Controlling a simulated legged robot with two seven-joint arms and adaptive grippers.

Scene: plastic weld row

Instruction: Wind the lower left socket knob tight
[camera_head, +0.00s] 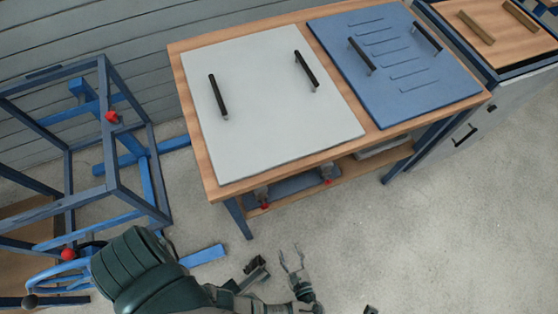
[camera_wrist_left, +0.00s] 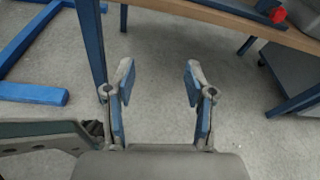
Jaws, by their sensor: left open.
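Red knobs show in the head view. One (camera_head: 68,254) is low on the blue frame at left and another (camera_head: 112,117) is higher on it. Two small ones (camera_head: 265,206) (camera_head: 327,181) are below the table's front edge. I cannot tell for sure which is the lower left socket knob. A red knob (camera_wrist_left: 278,14) also shows at the top right of the left wrist view. My left gripper (camera_head: 291,254) is open and empty over the floor in front of the table. Its spread fingers (camera_wrist_left: 160,84) show nothing between them. My right gripper is not seen.
The wooden table (camera_head: 190,120) carries a pale panel (camera_head: 265,110) and a blue panel (camera_head: 400,85), each with black handles. A blue frame (camera_head: 108,165) stands at left, with a blue floor bar (camera_head: 203,256). The floor (camera_head: 430,240) at right is clear.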

